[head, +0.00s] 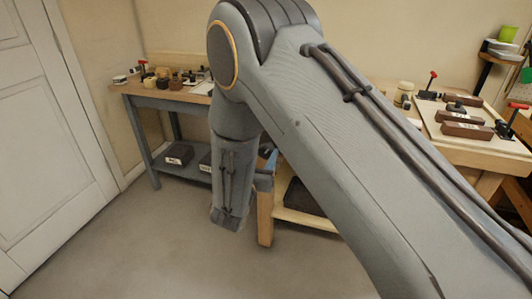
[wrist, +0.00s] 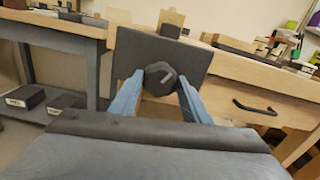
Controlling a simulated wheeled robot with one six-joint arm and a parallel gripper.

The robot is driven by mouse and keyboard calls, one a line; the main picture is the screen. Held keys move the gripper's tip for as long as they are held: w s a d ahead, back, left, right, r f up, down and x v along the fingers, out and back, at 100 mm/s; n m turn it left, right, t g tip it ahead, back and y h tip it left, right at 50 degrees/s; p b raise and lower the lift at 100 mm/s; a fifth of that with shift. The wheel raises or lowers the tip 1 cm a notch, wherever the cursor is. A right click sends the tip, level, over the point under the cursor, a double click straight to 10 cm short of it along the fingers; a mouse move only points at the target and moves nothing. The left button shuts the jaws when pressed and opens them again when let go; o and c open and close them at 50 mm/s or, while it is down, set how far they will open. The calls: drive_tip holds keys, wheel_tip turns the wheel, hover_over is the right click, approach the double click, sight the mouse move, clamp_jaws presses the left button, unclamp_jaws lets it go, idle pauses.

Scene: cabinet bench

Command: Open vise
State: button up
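The vise shows in the wrist view as a dark, flat jaw plate (wrist: 190,58) at the front of the wooden bench. A dark round knob or screw end (wrist: 160,79) stands out from the middle of the plate. My gripper (wrist: 160,88) has two blue fingers, set apart, one on each side of the knob. No clear contact between fingers and knob shows. In the head view my arm covers most of the vise and the gripper.
The wooden bench (wrist: 235,70) has a drawer with a dark handle (wrist: 254,107) to the right. A grey side table (head: 150,103) with small items on top and dark boxes (head: 180,155) below stands at the left. A white door (head: 45,130) is far left. The floor (head: 130,245) in front is clear.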

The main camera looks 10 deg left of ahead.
drive_tip(key=o, duration=0.4)
drive_tip(key=shift+c, duration=0.2)
drive_tip(key=shift+s, duration=0.1)
drive_tip(key=s+p, duration=0.1)
drive_tip(key=s, duration=0.5)
drive_tip(key=shift+s+a+p, duration=0.3)
drive_tip(key=shift+s+p, duration=0.1)
